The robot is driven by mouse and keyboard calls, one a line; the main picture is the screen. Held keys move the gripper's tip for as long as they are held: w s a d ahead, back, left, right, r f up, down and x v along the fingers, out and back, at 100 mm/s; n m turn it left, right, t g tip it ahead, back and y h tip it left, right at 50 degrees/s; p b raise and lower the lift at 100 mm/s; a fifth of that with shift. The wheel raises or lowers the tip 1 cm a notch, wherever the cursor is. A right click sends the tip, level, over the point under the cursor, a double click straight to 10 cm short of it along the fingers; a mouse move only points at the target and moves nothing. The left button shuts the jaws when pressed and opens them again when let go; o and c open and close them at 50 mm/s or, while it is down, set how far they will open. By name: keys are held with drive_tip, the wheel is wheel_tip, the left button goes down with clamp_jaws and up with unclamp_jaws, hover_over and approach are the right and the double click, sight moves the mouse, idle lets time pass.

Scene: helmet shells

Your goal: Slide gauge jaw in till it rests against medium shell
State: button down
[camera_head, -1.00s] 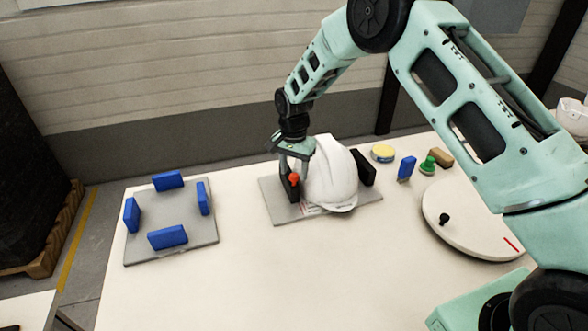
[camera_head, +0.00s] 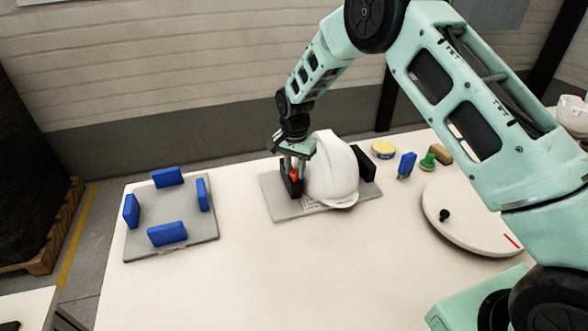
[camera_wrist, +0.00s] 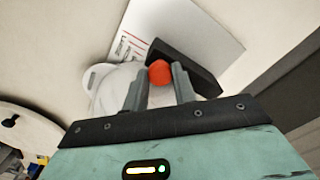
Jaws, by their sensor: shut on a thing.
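The gauge is a grey plate (camera_head: 285,208) with a black sliding jaw (camera_head: 288,184) at its left and a black fixed jaw (camera_head: 364,163) at its right. A white helmet shell (camera_head: 332,172) sits upright between them, close to the fixed jaw. My gripper (camera_head: 293,168) is shut on the orange knob (camera_head: 294,175) of the sliding jaw. In the wrist view the fingers hold the orange knob (camera_wrist: 160,75), with the black jaw (camera_wrist: 190,62) behind it and the shell (camera_wrist: 108,88) beside it. The sliding jaw is very near the shell's left side; I cannot tell whether they touch.
A grey plate with several blue blocks (camera_head: 167,234) lies at the left. A round white turntable (camera_head: 470,222) lies at the right. The table's front middle is clear.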

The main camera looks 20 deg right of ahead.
drive_tip(key=c, duration=1.1)
unclamp_jaws()
drive_tip(key=shift+c, duration=0.2)
drive_tip(key=shift+r, duration=0.15)
wheel_tip(320, 180, up, 17)
drive_tip(key=b, duration=0.3)
drive_tip(key=shift+r, duration=0.1)
